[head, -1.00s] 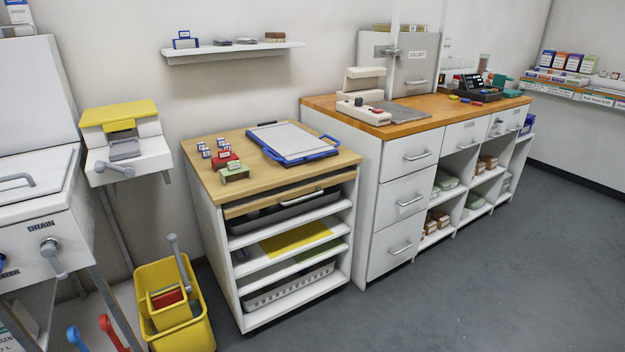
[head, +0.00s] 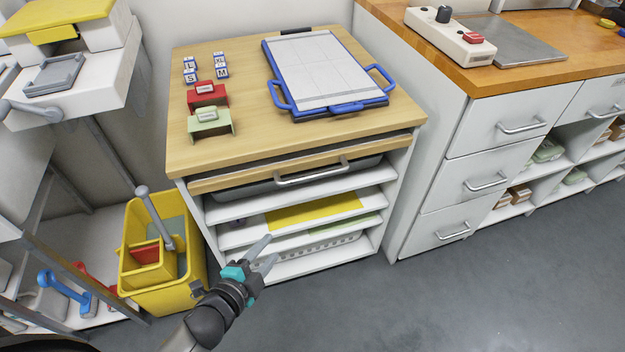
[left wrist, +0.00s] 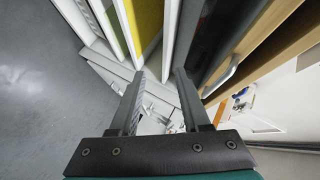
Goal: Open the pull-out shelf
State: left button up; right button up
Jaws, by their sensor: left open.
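The pull-out shelf (head: 236,183) is a wooden-fronted board just under the top of the small cabinet, with a silver bar handle (head: 312,173) across its front. It looks pushed in. In the left wrist view the handle (left wrist: 221,76) shows to the right of the fingers, apart from them. My left gripper (head: 265,254) is open and empty, in front of the cabinet's lower shelves, below and left of the handle. In the left wrist view its two fingers (left wrist: 157,88) are spread with nothing between them. My right gripper is in neither view.
On the cabinet top (head: 240,75) lie a blue-framed clipboard tray (head: 316,68), red (head: 207,95) and green (head: 209,122) stands and small size blocks. A yellow bucket (head: 163,278) stands left of the cabinet. A drawer counter (head: 502,128) is at right. The floor in front is clear.

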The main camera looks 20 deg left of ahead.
aim_at(310, 179)
pick_arm(q)
notch_tip(310, 179, up, 10)
jog(key=w+d+m+t+h, duration=0.1)
jog(key=w+d+m+t, duration=0.1)
jog(key=m+t, duration=0.15)
jog(key=shift+m+g+h, duration=0.25)
jog(key=shift+g+h, duration=0.15)
jog(key=shift+g, duration=0.05)
jog(key=shift+r+b+x, duration=0.15)
jog(key=shift+b+x, duration=1)
jog(key=shift+x, duration=2.6)
jog(key=shift+r+b+x, duration=0.1)
jog(key=shift+b+x, duration=1)
jog(key=shift+x, duration=2.6)
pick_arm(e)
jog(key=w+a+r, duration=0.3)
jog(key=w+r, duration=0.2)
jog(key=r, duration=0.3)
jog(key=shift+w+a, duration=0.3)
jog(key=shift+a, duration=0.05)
pick_arm(q)
jog(key=shift+d, duration=0.1)
grip_shut()
